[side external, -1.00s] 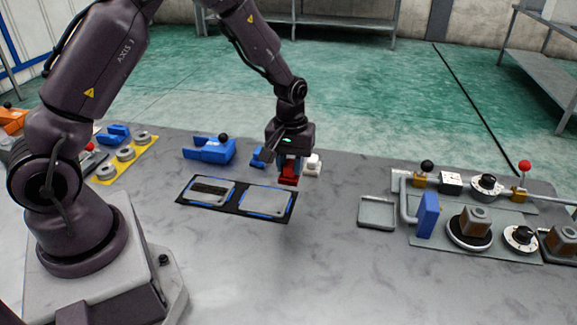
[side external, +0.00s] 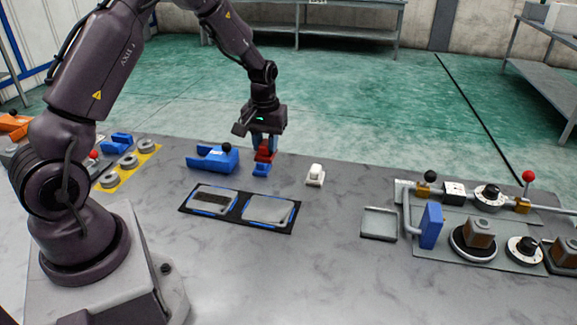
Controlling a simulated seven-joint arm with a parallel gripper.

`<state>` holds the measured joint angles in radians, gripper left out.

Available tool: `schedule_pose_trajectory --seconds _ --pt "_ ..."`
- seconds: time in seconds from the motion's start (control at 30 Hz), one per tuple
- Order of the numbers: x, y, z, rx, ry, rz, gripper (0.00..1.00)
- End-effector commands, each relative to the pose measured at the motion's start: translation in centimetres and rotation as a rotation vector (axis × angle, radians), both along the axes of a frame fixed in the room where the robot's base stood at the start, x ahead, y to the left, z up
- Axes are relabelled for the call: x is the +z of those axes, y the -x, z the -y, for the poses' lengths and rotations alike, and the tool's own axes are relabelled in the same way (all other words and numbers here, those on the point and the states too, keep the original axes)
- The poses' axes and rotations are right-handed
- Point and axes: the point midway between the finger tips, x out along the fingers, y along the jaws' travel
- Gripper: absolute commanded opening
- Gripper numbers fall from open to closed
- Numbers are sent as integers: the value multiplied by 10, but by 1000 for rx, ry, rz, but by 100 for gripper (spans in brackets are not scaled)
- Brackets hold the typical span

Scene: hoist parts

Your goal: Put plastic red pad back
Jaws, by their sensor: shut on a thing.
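My gripper (side external: 264,146) points down over the back middle of the table. It is shut on the red pad (side external: 264,155), a small red block between its fingers. A small blue part (side external: 261,170) is directly below the red pad; I cannot tell whether the two touch. A white part (side external: 315,175) stands on the table to the right of my gripper.
A blue fixture with a black knob (side external: 213,158) is left of my gripper. A black mat with two grey plates (side external: 240,222) lies in front. A grey tray (side external: 379,224) and a panel with knobs and levers (side external: 480,240) are at the right.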

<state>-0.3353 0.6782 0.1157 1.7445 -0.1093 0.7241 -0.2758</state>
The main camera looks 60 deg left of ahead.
Motion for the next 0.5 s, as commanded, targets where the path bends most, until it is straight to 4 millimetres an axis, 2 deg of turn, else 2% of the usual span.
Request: schedule_pose_trajectory --seconds 0.2,0.4,0.5 --pt "-26 -44 -20 2 1 -3 3" --pt "-62 -70 -31 2 1 -2 3" --pt "-70 -77 -35 2 1 -1 3"
